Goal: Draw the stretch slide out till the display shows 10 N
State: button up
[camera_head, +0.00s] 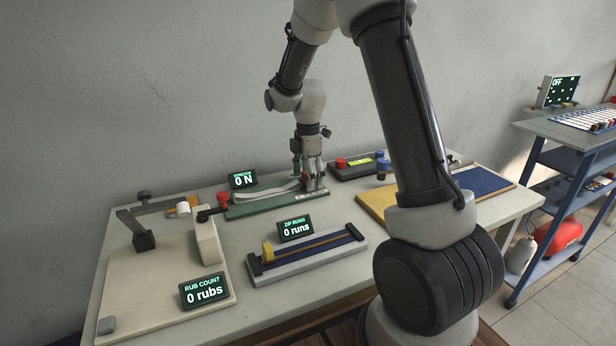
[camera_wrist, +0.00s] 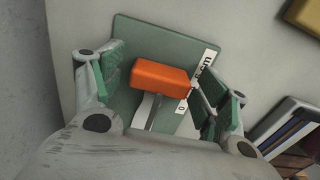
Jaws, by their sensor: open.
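The stretch rig's green base (camera_head: 262,209) lies at the back of the table, with a pale band along it and a red clamp (camera_head: 223,199) at its left end. Its display (camera_head: 243,181) behind reads 0 N. My gripper (camera_head: 312,182) points down over the base's right end. In the wrist view, the orange block of the slide (camera_wrist: 160,77) sits between the open green-padded fingers (camera_wrist: 165,88), with gaps on both sides. A white scale strip marked 0 and cm (camera_wrist: 196,82) lies beside it. In the head view my fingers mostly hide the block.
In front stands a zip rig (camera_head: 310,257) with a display reading 0 runs. A rub rig (camera_head: 165,275) is at the left, reading 0 rubs. A dark box with red and blue knobs (camera_head: 357,166) is just right of my gripper. Yellow and blue boards lie farther right.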

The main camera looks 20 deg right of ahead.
jog(key=c, duration=1.5)
jog(key=shift+o, duration=0.2)
jog(key=d, duration=0.4)
jog(key=o, duration=1.5)
jog(key=shift+c, duration=0.2)
jog(key=shift+r, duration=0.1)
notch_tip(320, 180, up, 12)
